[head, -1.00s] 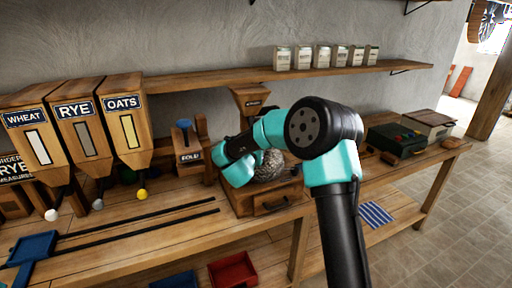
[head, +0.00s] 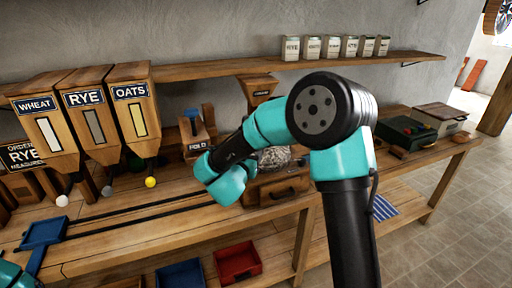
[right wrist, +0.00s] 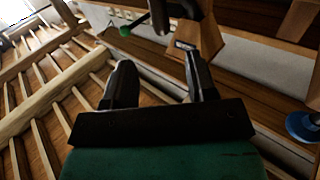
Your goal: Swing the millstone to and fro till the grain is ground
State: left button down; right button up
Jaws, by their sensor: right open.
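The grey millstone (head: 274,156) sits on its wooden mill base with a drawer (head: 277,190), under a small wooden hopper (head: 258,88). My right arm crosses in front and hides part of the stone. Its wrist is bent down at the left of the mill, and its gripper is hidden there. In the right wrist view my right gripper (right wrist: 158,62) is open, with nothing between its fingers. A green knob on a dark rod (right wrist: 125,30) shows beyond the fingers, apart from them. My left arm shows only at the bottom left corner, its gripper out of view.
Wheat (head: 45,130), rye (head: 92,115) and oats (head: 136,108) bins stand at the left with knobbed levers below. A blue tray (head: 44,232) sits by dark rails. A wooden FOLD box (head: 196,140) stands left of the mill. Jars line the shelf (head: 210,70).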

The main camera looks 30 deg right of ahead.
jog(key=shift+v, duration=2.1)
